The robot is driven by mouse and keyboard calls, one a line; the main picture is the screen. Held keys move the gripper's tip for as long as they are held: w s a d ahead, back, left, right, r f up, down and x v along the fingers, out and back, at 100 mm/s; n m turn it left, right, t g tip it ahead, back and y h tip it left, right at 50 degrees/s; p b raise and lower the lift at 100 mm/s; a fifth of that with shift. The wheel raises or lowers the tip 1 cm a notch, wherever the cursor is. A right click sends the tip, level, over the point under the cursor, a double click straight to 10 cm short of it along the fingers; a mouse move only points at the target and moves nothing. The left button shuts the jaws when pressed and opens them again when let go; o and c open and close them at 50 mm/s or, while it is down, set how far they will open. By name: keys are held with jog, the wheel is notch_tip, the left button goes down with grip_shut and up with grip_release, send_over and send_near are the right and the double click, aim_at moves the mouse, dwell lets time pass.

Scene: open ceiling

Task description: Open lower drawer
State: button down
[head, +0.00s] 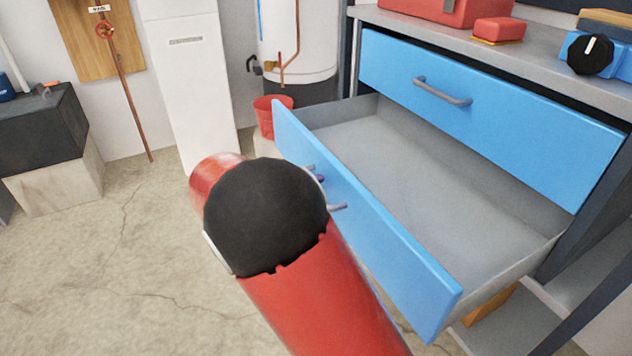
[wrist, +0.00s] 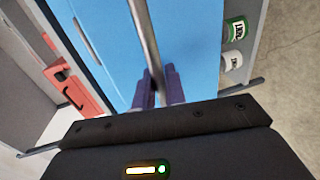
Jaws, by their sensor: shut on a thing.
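The lower drawer (head: 372,238) has a blue front and a grey inside. In the head view it is pulled well out of the cabinet, and its inside looks empty. Its handle (head: 338,207) is mostly hidden behind my red and black arm. In the wrist view the handle bar (wrist: 143,40) runs down between the fingers of my gripper (wrist: 160,88), with the blue drawer front (wrist: 105,50) behind it. My gripper is shut on this handle. The upper drawer (head: 490,105) is blue with a grey handle (head: 442,91) and is closed.
A red bucket (head: 272,116) stands behind the drawer's left end. The worktop (head: 470,42) holds a red box (head: 440,8) and a small red item (head: 498,30). A lower shelf (head: 510,318) lies under the drawer. The concrete floor (head: 90,270) at left is clear.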

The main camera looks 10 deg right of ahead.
jog(key=c, duration=1.8)
grip_release()
jog(key=v, duration=0.7)
jog(key=shift+s+a, duration=0.1)
jog(key=shift+a, duration=0.3)
